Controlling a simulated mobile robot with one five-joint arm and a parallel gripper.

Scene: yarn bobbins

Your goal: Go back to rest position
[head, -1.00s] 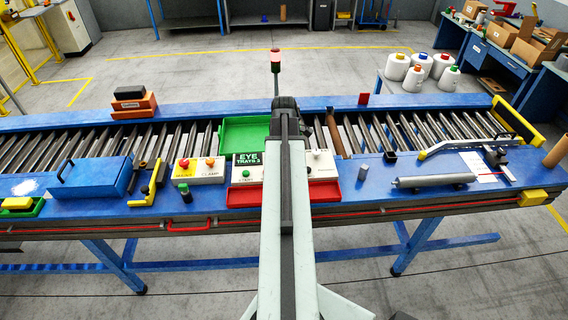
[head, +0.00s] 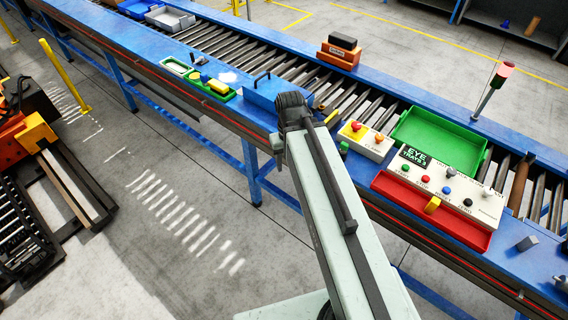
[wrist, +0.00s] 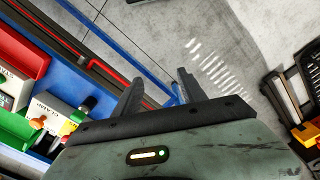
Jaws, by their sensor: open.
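My gripper (wrist: 157,88) shows in the wrist view with its two dark fingers apart and nothing between them. Beyond the fingers lie bare grey floor and the conveyor bench's blue frame. In the head view my arm rises from the bottom to a dark joint at the bench's front edge; the gripper itself is hidden there. The blue conveyor bench (head: 228,105) runs diagonally across the head view.
A red tray (head: 395,190), control box (head: 450,190), green tray (head: 470,155) and MAIN/CLAMP box (head: 375,148) stand right of my arm. An orange machine (head: 30,135) is far left. Floor between is clear.

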